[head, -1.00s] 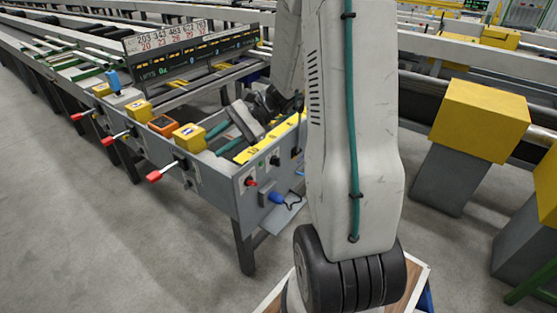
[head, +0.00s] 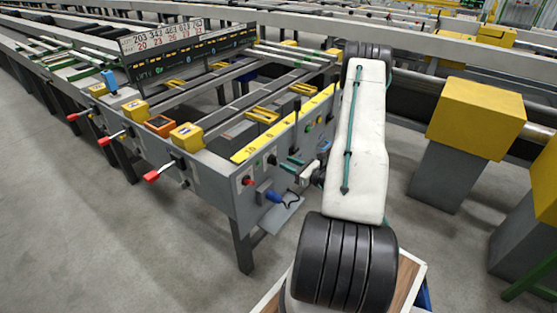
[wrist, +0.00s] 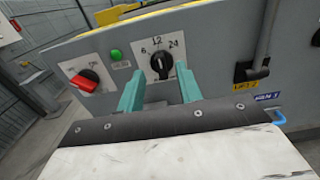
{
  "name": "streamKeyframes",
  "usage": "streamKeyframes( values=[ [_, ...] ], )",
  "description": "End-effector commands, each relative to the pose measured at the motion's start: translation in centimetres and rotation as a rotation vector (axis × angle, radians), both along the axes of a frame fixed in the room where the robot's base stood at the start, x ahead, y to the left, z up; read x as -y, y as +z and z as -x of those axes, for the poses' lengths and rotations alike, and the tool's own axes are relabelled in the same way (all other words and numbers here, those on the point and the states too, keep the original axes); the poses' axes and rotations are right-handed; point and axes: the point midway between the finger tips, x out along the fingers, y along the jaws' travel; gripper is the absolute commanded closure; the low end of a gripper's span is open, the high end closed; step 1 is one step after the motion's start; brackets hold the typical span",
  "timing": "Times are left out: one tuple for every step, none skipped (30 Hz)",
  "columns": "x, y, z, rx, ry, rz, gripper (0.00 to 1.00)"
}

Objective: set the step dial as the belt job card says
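The step dial (wrist: 161,64) is a black knob on a white plate marked 6, 12 and 24 in the wrist view. Its grip stands roughly upright, towards the 12. It also shows small on the end panel in the head view (head: 272,160). My gripper (wrist: 160,72) is open, with its two teal fingers spread in front of the panel, one on each side below the dial. The dial shows between the fingertips, and I cannot tell how far they are from it. In the head view my gripper (head: 293,166) is beside the panel. I cannot identify the job card.
A red rotary switch (wrist: 86,80) and a green lamp (wrist: 116,54) sit left of the dial. A black handle (wrist: 254,68) sticks out at the right. In the head view a blue plug (head: 274,197) is below, and a number board (head: 190,50) stands behind.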

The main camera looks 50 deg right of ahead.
Motion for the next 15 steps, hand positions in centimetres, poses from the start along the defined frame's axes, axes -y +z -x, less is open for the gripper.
streamKeyframes(
  values=[
    [-0.2,0.0,-1.0,0.000,0.004,0.001,0.65],
    [-0.2,0.0,-1.5,0.000,0.005,0.002,0.65],
    [-0.2,0.0,-2.2,0.000,0.004,0.002,0.65],
    [-0.3,0.0,-2.6,0.000,0.005,0.003,0.65],
    [-0.4,0.0,-3.1,0.000,0.006,0.002,0.65],
    [-0.4,0.0,-3.6,0.000,0.004,0.002,0.65],
    [-0.4,0.0,-4.0,0.000,0.004,0.002,0.65],
    [-0.5,0.0,-4.3,0.000,0.005,0.001,0.65],
    [-0.5,0.1,-4.7,0.001,0.004,0.001,0.65],
    [-0.4,0.1,-4.9,0.001,0.003,0.002,0.65],
    [-0.4,0.1,-5.1,0.001,0.003,0.002,0.65],
    [-0.4,0.1,-5.2,0.001,0.003,0.002,0.65],
    [-0.5,0.1,-5.3,0.001,0.003,0.002,0.65],
    [-0.5,0.1,-5.4,0.000,0.003,0.001,0.65],
    [-0.5,0.1,-5.4,0.000,0.003,0.001,0.65]
  ],
)
